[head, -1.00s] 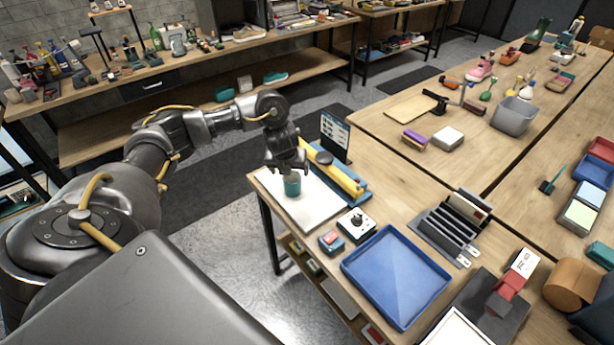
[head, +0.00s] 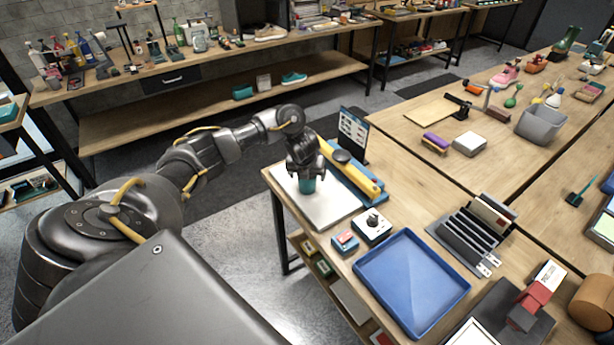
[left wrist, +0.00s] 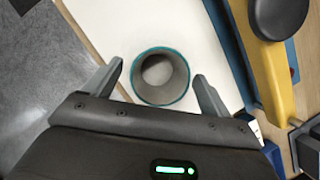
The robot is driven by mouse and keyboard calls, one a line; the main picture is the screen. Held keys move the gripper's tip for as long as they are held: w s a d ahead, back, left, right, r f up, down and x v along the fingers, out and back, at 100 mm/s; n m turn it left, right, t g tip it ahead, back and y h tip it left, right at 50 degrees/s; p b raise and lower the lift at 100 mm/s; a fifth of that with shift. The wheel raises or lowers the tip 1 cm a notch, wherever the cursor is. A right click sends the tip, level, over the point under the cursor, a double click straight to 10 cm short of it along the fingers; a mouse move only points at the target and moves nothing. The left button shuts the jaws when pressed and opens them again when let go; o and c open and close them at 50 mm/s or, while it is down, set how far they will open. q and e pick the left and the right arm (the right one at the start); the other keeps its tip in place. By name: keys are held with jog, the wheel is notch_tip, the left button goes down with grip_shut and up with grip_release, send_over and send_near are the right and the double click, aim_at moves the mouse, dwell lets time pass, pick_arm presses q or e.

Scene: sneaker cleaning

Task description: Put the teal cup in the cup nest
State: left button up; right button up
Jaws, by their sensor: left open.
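The teal cup (head: 306,186) stands upright on a white board (head: 336,212) at the table's near left corner. My left gripper (head: 305,178) is over the cup, pointing down, and hides its upper part in the head view. In the left wrist view the cup (left wrist: 161,77) shows from above, empty, with a teal rim and grey inside. The open fingers (left wrist: 158,82) are on either side of it, with a visible gap on each side. I cannot pick out the cup nest for certain. My right gripper is not in view.
A yellow bar on a blue base (head: 352,172), with a dark round knob, lies just right of the board. A dark upright panel (head: 353,133) stands behind it. A small white box with a black knob (head: 372,226) and a blue tray (head: 412,283) are nearer.

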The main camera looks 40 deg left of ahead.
pick_arm(q)
jog(key=shift+x, duration=1.5)
jog(key=shift+r, duration=0.1)
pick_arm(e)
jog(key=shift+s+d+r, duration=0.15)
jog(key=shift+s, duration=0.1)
pick_arm(q)
jog(key=shift+c, duration=0.4)
jog(key=c, duration=1)
jog(key=shift+c, duration=0.2)
